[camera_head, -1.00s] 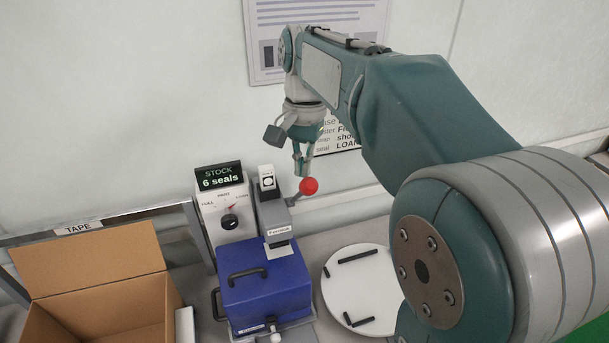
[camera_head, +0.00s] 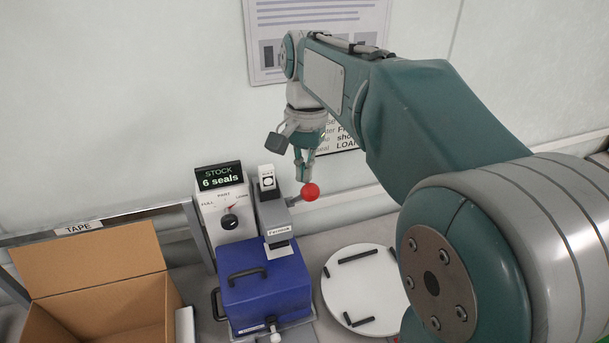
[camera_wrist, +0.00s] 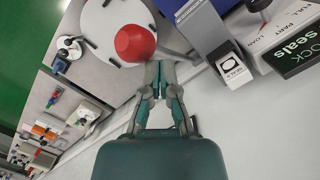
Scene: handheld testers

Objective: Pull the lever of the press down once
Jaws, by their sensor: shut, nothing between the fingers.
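The press (camera_head: 273,215) is a grey upright behind a blue case, with a lever (camera_head: 295,200) sticking out to the right. The lever ends in a red ball knob (camera_head: 310,192). My gripper (camera_head: 304,178) is shut and empty, pointing down just above and slightly left of the knob in the head view. In the wrist view the red knob (camera_wrist: 135,43) lies just beyond the fingertips of my gripper (camera_wrist: 158,64). I cannot tell whether the fingertips touch the knob. The lever is raised, angled up toward the knob.
The blue case (camera_head: 265,290) stands in front of the press. A display box (camera_head: 222,205) reads "STOCK 6 seals". A white round plate (camera_head: 345,300) with several black bars lies at right, and an open cardboard box (camera_head: 95,310) at left. The wall is close behind.

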